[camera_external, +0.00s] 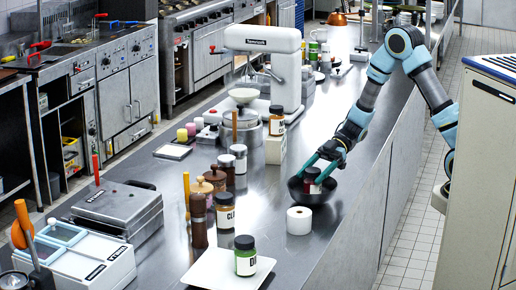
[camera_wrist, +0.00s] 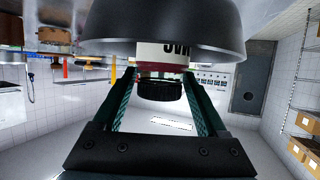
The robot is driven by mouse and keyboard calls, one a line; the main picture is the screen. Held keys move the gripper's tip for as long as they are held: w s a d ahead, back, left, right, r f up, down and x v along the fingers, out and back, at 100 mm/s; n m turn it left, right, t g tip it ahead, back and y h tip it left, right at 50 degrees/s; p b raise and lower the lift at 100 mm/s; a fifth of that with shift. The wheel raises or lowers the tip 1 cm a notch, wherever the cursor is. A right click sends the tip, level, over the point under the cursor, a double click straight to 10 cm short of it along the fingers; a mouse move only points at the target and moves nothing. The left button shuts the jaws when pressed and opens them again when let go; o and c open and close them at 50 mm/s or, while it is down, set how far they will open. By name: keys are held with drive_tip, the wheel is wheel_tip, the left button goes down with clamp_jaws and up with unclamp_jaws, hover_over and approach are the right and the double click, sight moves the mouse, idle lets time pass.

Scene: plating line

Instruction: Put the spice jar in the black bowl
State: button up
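The spice jar (camera_external: 312,181) has a dark lid, a dark red body and a pale label. In the external view it is at the black bowl (camera_external: 306,197), with its lower part hidden by the rim. In the wrist view the jar (camera_wrist: 165,55) and its black lid (camera_wrist: 163,91) show between the fingers, and the bowl (camera_wrist: 165,20) fills the top. My gripper (camera_external: 312,173) reaches down from the upper right, its green fingers on either side of the jar and seemingly against it. I cannot tell whether the jar touches the bowl's bottom.
A white tray with a green jar (camera_external: 245,256) is at the front. Other jars and a pepper mill (camera_external: 198,222) stand to the left, and a stand mixer (camera_external: 262,65) behind. The counter right of the bowl is clear.

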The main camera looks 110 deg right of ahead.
drive_tip(key=shift+o, duration=1)
drive_tip(key=shift+r, duration=0.15)
drive_tip(key=b+v, duration=0.1)
drive_tip(key=v, duration=1.1)
drive_tip(key=shift+b, duration=0.3)
drive_tip(key=shift+w, duration=0.15)
